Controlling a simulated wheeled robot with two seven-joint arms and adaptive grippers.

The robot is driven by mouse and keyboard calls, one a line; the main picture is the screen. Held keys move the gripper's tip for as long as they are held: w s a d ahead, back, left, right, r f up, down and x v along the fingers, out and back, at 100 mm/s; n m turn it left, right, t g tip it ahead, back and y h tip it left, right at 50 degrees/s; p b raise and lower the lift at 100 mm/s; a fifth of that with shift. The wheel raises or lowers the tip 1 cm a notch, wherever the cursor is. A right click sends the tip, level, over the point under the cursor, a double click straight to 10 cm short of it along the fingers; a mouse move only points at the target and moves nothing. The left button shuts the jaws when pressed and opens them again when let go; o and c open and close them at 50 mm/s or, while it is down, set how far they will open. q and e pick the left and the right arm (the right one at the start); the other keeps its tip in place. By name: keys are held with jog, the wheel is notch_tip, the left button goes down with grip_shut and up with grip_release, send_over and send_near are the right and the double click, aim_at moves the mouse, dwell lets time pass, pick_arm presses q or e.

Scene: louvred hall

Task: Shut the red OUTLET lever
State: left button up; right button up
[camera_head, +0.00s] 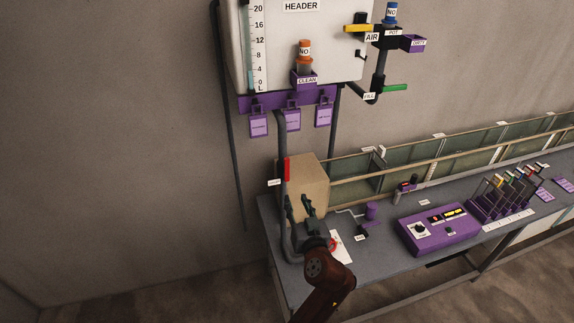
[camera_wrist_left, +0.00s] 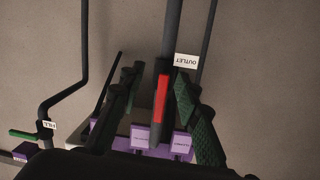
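The red OUTLET lever (camera_head: 286,168) lies upright along the grey vertical pipe under the header tank. Its white label (camera_head: 274,182) is just to its left. In the left wrist view the red lever (camera_wrist_left: 161,98) shows between my finger pads, with the upside-down OUTLET label (camera_wrist_left: 185,61) beside the pipe. My left gripper (camera_head: 298,203) is open and empty, its fingers pointing up, just below the lever in the head view. In the left wrist view the gripper (camera_wrist_left: 159,78) has its fingers spread on either side of the lever, with no clear contact. My right gripper is out of view.
The header tank (camera_head: 300,45) hangs above, with purple tags below it. A tan block (camera_head: 308,180) stands right behind the pipe. The grey bench (camera_head: 380,245) holds a purple control box (camera_head: 438,232) and a long glass-sided channel (camera_head: 420,152).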

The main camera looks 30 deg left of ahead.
pick_arm(q)
jog(key=n+y, duration=0.2)
send_near(287, 167)
jog(key=p+x, duration=0.2)
jog(key=x, duration=0.5)
jog(key=shift+w+a+r, duration=0.15)
jog(key=shift+w+a, duration=0.1)
jog(key=shift+a, duration=0.05)
jog(key=shift+w+a, duration=0.2)
jog(key=shift+w, duration=0.05)
jog(key=shift+w+a, duration=0.1)
jog(key=shift+a, duration=0.1)
jog(key=shift+w+a, duration=0.15)
jog(key=shift+c, duration=0.4)
grip_shut()
